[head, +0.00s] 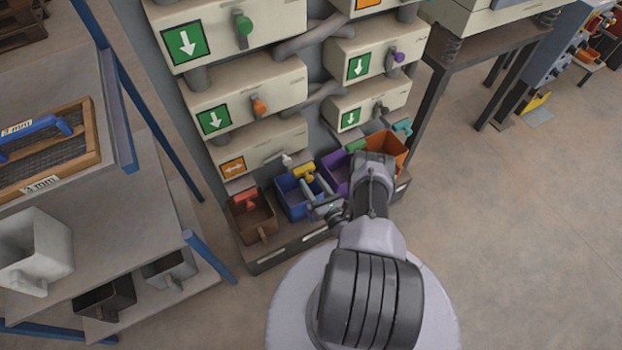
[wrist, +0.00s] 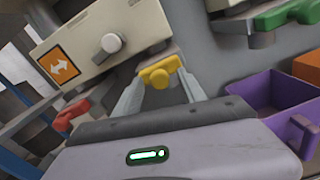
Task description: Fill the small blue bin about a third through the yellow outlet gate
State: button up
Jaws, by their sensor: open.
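The yellow outlet gate (head: 304,173) sits low on the machine, above the small blue bin (head: 287,208). In the wrist view the yellow handle (wrist: 161,79) shows between the two fingers of my gripper (wrist: 162,85). The fingers are spread, one on each side of it, and I cannot tell whether either touches it. In the head view my gripper (head: 318,188) reaches in over the blue bin from the right and partly covers it. The bin's fill cannot be made out, and the wrist view does not show it.
A brown bin (head: 252,225) under a red gate (head: 245,199) stands left of the blue bin. A purple bin (head: 334,177) and an orange bin (head: 395,150) stand to the right. A white knob (wrist: 111,42) protrudes above left. Shelving (head: 130,185) stands left.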

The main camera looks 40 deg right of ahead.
grip_shut()
dwell(1.4)
